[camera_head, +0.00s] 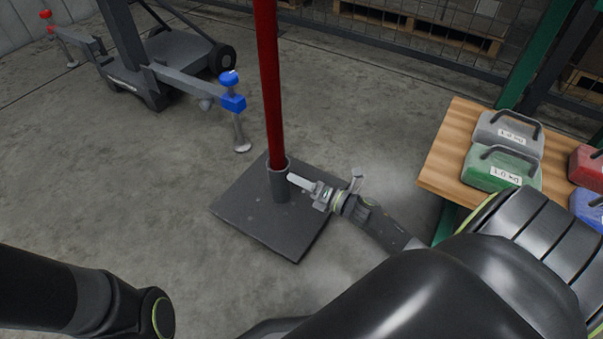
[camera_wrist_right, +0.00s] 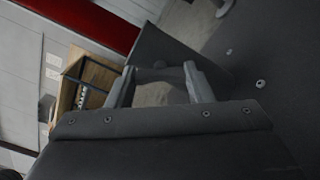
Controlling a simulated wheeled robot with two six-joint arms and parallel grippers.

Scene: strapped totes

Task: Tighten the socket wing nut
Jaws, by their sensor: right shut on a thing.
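A red pole (camera_head: 269,85) stands upright in the dark grey socket (camera_head: 280,186) of a square base plate (camera_head: 245,209) on the floor. My right gripper (camera_head: 291,179) reaches in from the right, its fingertips at the right side of the socket. The wing nut is hidden by the fingers in the head view. In the right wrist view my right gripper (camera_wrist_right: 160,75) is shut on a small grey piece, apparently the wing nut, which is hard to make out. The red pole (camera_wrist_right: 95,22) crosses the upper left there. My left gripper is out of view; only my left arm shows.
A wooden bench (camera_head: 452,150) at the right carries a grey case (camera_head: 507,133), a green case (camera_head: 500,170) and red and blue ones. A dark wheeled stand (camera_head: 185,55) with a blue clamp (camera_head: 232,100) is at the upper left. The floor left of the plate is clear.

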